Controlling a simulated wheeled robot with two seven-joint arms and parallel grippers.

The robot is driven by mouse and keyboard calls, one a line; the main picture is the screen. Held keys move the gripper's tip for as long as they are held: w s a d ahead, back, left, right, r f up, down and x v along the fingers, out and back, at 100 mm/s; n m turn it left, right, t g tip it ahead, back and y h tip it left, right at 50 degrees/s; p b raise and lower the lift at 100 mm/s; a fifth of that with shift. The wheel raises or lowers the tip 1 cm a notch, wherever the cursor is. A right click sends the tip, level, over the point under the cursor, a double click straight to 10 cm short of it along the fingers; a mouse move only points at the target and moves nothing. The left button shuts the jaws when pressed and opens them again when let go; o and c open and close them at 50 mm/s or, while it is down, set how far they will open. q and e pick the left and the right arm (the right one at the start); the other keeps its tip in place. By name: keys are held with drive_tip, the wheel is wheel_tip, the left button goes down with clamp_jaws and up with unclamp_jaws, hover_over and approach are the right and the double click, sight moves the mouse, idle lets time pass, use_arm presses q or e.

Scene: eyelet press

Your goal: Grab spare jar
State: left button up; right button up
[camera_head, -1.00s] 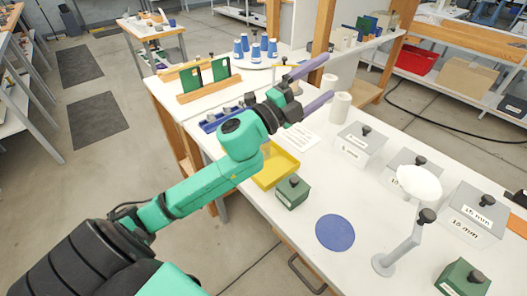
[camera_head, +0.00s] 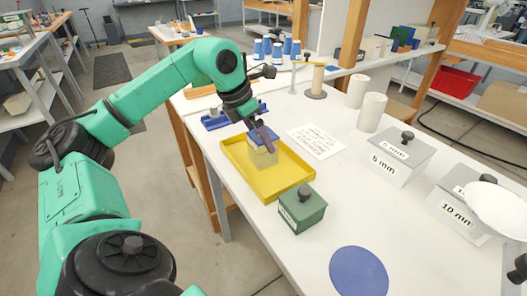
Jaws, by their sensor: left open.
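A clear, squarish jar with a blue lid (camera_head: 264,157) stands in the yellow tray (camera_head: 295,177), near its far end. My left gripper (camera_head: 263,138) reaches down from above, with its purple-grey fingers at the jar's lid. The fingers are open and partly cover the lid; whether they touch it I cannot tell.
A green box with a black knob (camera_head: 302,210) stands just in front of the tray. A blue disc (camera_head: 358,272) lies nearer. Grey boxes marked 5 min (camera_head: 398,163) and 10 min (camera_head: 455,212) stand at right. A printed sheet (camera_head: 316,142) lies beyond the tray.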

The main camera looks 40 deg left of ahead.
use_arm(q)
drive_tip(key=x, duration=0.5)
drive_tip(key=shift+w+d+f, duration=0.1)
drive_tip(key=shift+d+f, duration=0.1)
drive_tip(key=shift+f, duration=0.1)
drive_tip(key=c, duration=1.3)
drive_tip(key=shift+o, duration=0.2)
drive_tip(key=shift+r, duration=0.1)
wheel_tip(320, 180, up, 20)
drive_tip(key=p, duration=0.6)
